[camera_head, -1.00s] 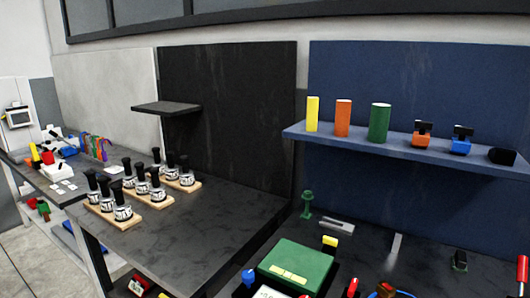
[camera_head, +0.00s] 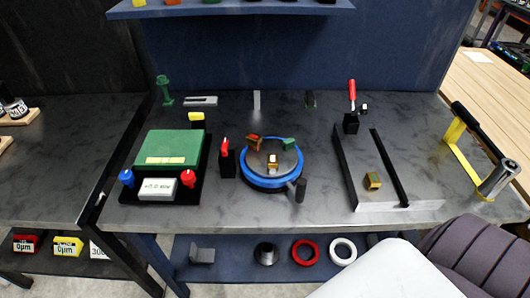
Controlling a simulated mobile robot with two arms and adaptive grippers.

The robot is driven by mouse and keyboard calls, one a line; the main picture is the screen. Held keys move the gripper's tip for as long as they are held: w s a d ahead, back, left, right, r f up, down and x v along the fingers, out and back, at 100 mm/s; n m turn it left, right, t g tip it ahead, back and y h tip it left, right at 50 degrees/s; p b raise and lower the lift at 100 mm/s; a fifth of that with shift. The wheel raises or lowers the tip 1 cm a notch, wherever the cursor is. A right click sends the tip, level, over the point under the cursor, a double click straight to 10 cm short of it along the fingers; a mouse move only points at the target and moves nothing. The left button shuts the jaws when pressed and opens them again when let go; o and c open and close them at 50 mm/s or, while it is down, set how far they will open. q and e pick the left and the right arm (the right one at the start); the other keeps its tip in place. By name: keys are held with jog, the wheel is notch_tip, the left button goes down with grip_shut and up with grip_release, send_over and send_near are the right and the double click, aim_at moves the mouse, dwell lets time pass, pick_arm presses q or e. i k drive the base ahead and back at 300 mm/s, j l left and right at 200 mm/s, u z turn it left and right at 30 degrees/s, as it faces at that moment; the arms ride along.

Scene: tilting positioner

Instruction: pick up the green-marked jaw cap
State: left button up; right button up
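A round positioner with a blue rim (camera_head: 246,178) sits on the dark workbench. On its grey disc, a small green piece (camera_head: 289,144) lies at the back right; it looks like the green-marked jaw cap. A brown and red piece (camera_head: 254,140) is at the back left of the disc, and a small orange-brown block (camera_head: 272,161) is near its middle. A dark handle (camera_head: 300,189) sticks out at the front right of the positioner. Neither of my grippers shows in this view.
A green box (camera_head: 168,145) with blue and red knobs stands left of the positioner. A red-topped black block (camera_head: 227,158) is beside it. A pale shape covers the bottom right.

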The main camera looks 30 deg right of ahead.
aim_at(372, 180)
jog(key=z, duration=1.9)
